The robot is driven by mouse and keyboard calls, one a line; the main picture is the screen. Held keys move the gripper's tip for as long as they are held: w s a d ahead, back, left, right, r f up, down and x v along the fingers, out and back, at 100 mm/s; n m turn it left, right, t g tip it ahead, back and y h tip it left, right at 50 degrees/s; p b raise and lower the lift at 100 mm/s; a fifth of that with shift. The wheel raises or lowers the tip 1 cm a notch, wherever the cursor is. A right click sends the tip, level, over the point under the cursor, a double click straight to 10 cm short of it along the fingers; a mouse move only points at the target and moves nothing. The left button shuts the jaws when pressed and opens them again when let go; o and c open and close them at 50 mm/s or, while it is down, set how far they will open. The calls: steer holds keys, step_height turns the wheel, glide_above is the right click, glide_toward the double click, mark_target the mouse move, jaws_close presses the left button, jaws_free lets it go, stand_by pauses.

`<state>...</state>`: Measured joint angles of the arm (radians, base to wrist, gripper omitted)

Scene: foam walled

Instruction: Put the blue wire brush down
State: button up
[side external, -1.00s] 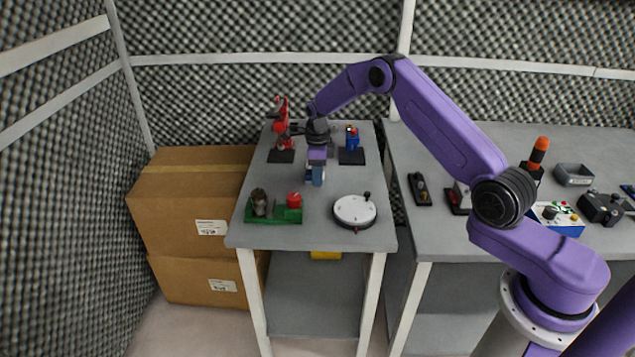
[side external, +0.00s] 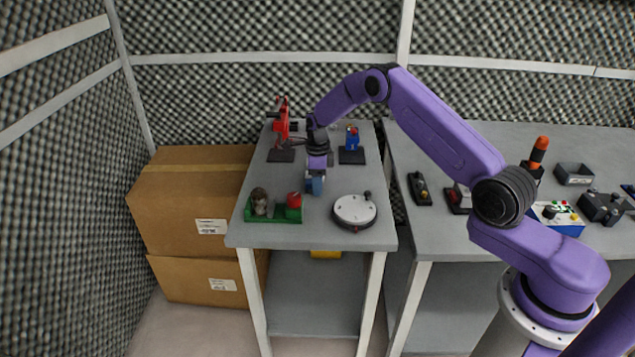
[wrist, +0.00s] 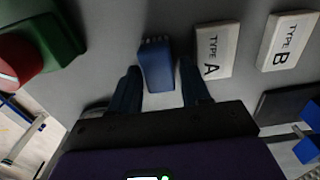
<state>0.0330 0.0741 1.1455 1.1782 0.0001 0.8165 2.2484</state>
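The blue wire brush (wrist: 157,66) is between the two dark fingers of my gripper (wrist: 160,85) in the wrist view, its bristle tips pointing away from me. Only narrow gaps, if any, show beside it, and it has travelled with the gripper. In the side view, the brush (side external: 315,187) is below my gripper (side external: 316,174), over the middle of the grey table (side external: 290,232). I cannot tell whether its lower end touches the tabletop.
White plates marked TYPE A (wrist: 215,50) and TYPE B (wrist: 289,41) lie right of the brush. A green holder (side external: 274,215) with a red part stands front left, a round white turntable (side external: 354,210) front right. A red device (side external: 282,125) and blue vise (side external: 352,140) stand behind.

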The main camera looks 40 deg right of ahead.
step_height(320, 180, up, 12)
steer(key=s+a+r+n, duration=0.5)
steer(key=s+a+n, duration=0.3)
steer(key=s+n, duration=0.2)
steer(key=s+a+r+n, duration=0.5)
steer(key=s+a+n, duration=0.4)
steer(key=n, duration=0.1)
steer(key=s+d+n, duration=0.3)
steer(key=s+n, duration=0.6)
steer(key=s, duration=0.4)
steer(key=s+d+n, duration=0.3)
steer(key=s+n, duration=0.7)
steer(key=s, duration=0.4)
steer(key=shift+f+n, duration=0.15)
steer(key=shift+n, duration=0.15)
steer(key=shift+w, duration=0.1)
steer(key=o, duration=0.7)
